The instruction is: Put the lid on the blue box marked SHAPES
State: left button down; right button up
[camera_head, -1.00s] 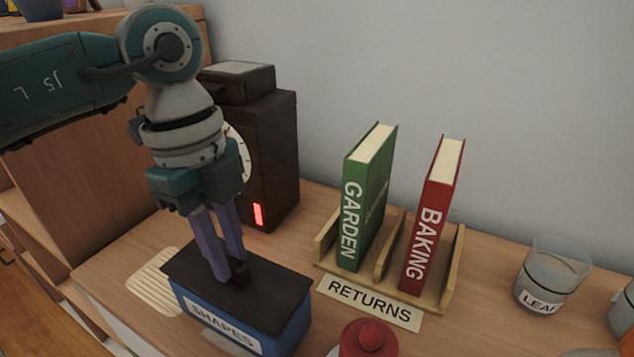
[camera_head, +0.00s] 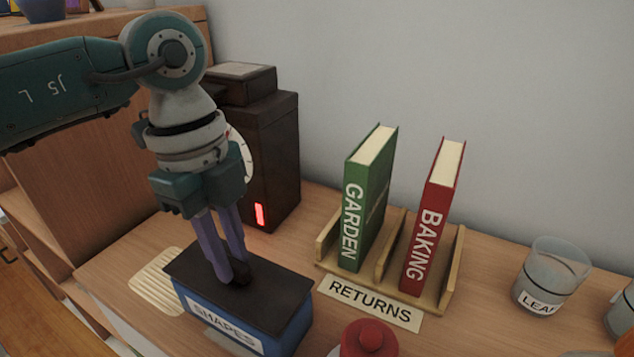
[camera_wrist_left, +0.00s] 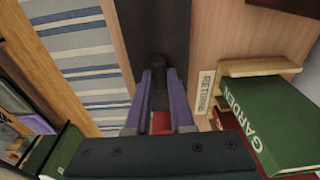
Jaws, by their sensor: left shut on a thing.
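The blue box (camera_head: 268,340) marked SHAPES stands on the wooden counter at the lower middle of the head view. Its dark, flat lid (camera_head: 278,292) lies over the top of the box and looks level and lined up with it. My left gripper (camera_head: 232,277) points down from above and is shut on the lid's small dark knob. In the left wrist view the two purple fingers (camera_wrist_left: 160,90) close on the knob, with the dark lid (camera_wrist_left: 153,30) beyond them. Whether the lid is fully seated cannot be told. My right gripper is not in view.
A wooden rack (camera_head: 446,291) holds a green GARDEN book (camera_head: 368,200) and a red BAKING book (camera_head: 434,215) behind a RETURNS sign (camera_head: 370,303). A dark machine (camera_head: 272,160) stands behind my left gripper. A red-knobbed thing (camera_head: 369,340) stands close right of the box; a glass (camera_head: 550,278) is farther right.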

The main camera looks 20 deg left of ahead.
pick_arm(q)
jog(key=shift+f, duration=0.55)
dwell(1.3)
jog(key=shift+c, duration=1.1)
grip_release()
jog(key=shift+r, duration=0.1)
notch_tip(320, 180, up, 7)
jog(key=p, duration=0.7)
jog(key=shift+c, duration=0.3)
grip_shut()
